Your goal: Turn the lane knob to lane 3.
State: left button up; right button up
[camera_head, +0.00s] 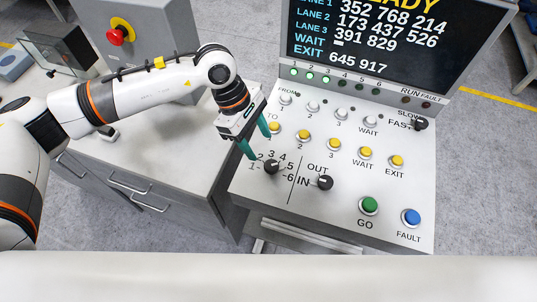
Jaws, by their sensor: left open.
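The lane knob (271,167) is a black rotary knob at the lower left of the sloped control panel (334,207). Numbers 1 to 6 are printed around it; its pointer direction is too small to tell. My left gripper (258,141) is open, with two teal fingers pointing down above and slightly left of the knob. One fingertip is close to the printed numbers; I cannot tell whether it touches the panel. The fingers hold nothing. My right gripper is not in view.
An IN/OUT knob (325,182) is right of the lane knob. Yellow buttons, a green GO button (369,205) and a blue FAULT button (411,217) share the panel. A display (382,40) stands behind. A red emergency button (116,37) is at upper left.

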aim_at(270, 165)
pick_arm(q)
jog(key=p+x, duration=0.3)
jog(key=x, duration=0.3)
jog(key=shift+s+d+f, duration=0.15)
jog(key=shift+d+f, duration=0.1)
jog(key=shift+f, duration=0.1)
jog(key=shift+d+f, duration=0.15)
jog(key=shift+f, duration=0.35)
jog(key=shift+c, duration=0.3)
jog(key=c, duration=0.9)
